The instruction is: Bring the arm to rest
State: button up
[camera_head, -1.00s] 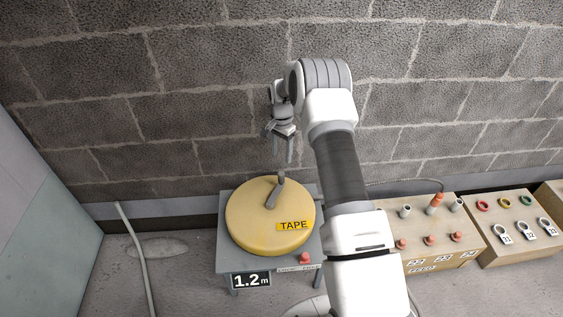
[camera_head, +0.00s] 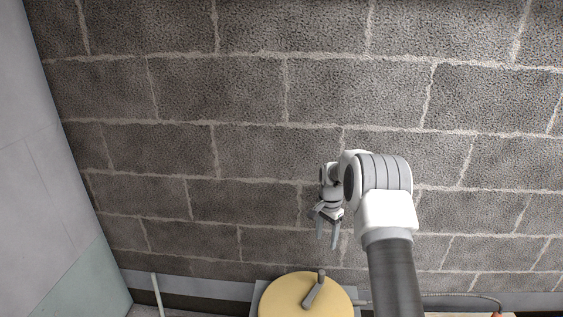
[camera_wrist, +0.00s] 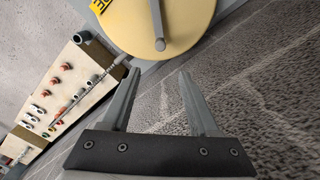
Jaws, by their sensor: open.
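My gripper (camera_head: 328,238) hangs pointing down in front of the block wall in the head view, above and just right of the yellow tape reel. In the wrist view my gripper (camera_wrist: 158,80) has its two fingers spread apart with nothing between them. The yellow reel (camera_head: 290,297) shows at the bottom edge of the head view, with its dark crank handle (camera_head: 314,290) on top. In the wrist view the reel (camera_wrist: 190,22) lies beyond the fingertips, with part of its label (camera_wrist: 102,6) showing. The gripper touches nothing that I can see.
The grey block wall (camera_head: 240,150) fills most of the head view behind the arm. A pale panel (camera_head: 50,200) stands at the left. In the wrist view, wooden boxes (camera_wrist: 70,85) with red and white fittings lie at the left.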

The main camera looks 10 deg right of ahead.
jog(key=s+a+r+n+t, duration=0.1)
jog(key=s+a+r+n, duration=0.15)
jog(key=s+r, duration=0.75)
jog(key=s+a+r+n+t, duration=0.2)
jog(key=s+r+n, duration=0.15)
jog(key=r, duration=1.25)
jog(key=s+a+r+n+t, duration=0.1)
jog(key=s+a+n, duration=0.15)
jog(key=s, duration=1.05)
jog(key=s+a+r+n+t, duration=0.1)
jog(key=s+r+n+t, duration=0.15)
jog(key=s, duration=1.05)
notch_tip(320, 180, up, 19)
jog(key=p, duration=2)
jog(key=shift+w+g, duration=0.2)
jog(key=shift+g, duration=0.25)
jog(key=shift+c, duration=0.8)
jog(key=shift+d, duration=0.1)
